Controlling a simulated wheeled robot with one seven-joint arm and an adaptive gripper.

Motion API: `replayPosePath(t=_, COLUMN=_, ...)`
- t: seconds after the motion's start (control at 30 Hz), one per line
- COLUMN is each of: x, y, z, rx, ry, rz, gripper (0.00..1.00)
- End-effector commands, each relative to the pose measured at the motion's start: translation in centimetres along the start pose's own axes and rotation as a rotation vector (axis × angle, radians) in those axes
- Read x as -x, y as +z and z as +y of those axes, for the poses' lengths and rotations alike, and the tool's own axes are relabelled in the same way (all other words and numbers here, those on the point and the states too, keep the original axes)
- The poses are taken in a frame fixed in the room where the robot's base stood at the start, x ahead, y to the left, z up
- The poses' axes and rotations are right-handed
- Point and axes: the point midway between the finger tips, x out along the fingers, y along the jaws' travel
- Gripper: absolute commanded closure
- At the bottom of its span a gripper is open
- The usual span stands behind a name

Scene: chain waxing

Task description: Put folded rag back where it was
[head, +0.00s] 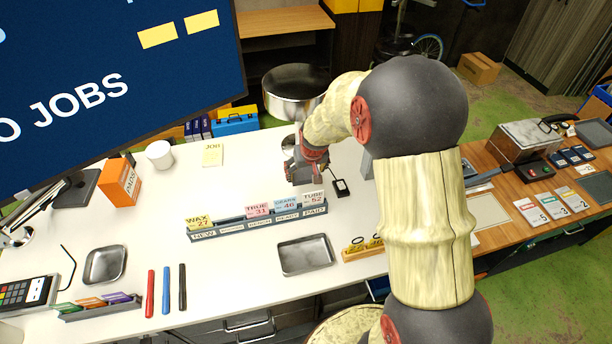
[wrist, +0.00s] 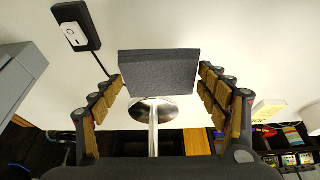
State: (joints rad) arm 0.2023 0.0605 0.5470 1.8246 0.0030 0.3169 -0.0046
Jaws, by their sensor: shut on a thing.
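In the wrist view a dark grey, flat folded rag (wrist: 160,72) sits between the fingers of my gripper (wrist: 165,95). The gripper is shut on it. In the head view my gripper (head: 305,172) is over the back part of the white table, behind the card rack and left of a small black device (head: 341,187). I cannot make out the rag in the head view.
The black device with its cord also shows in the wrist view (wrist: 75,25). A round metal base with a post (wrist: 153,110) stands beyond the rag. The card rack (head: 258,222) and a metal tray (head: 304,256) lie nearer.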

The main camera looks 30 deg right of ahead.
Motion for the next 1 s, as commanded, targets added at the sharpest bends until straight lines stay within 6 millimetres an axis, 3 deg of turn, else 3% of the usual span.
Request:
replayPosePath(t=0.1, x=-1.4, y=-0.4, z=0.2, rx=-0.001, ry=0.0, rz=-0.002, gripper=0.49)
replayPosePath(t=0.37, x=-2.9, y=-0.7, z=0.5, rx=-0.001, ry=0.0, rz=-0.002, gripper=0.49)
replayPosePath(t=0.6, x=-5.5, y=0.3, z=0.5, rx=0.0, ry=0.0, rz=-0.001, gripper=0.49)
replayPosePath(t=0.97, x=-6.0, y=0.5, z=0.5, rx=0.0, ry=0.0, rz=0.0, gripper=0.49)
replayPosePath(t=1.0, x=-5.9, y=0.5, z=0.5, rx=0.0, ry=0.0, rz=0.0, gripper=0.23)
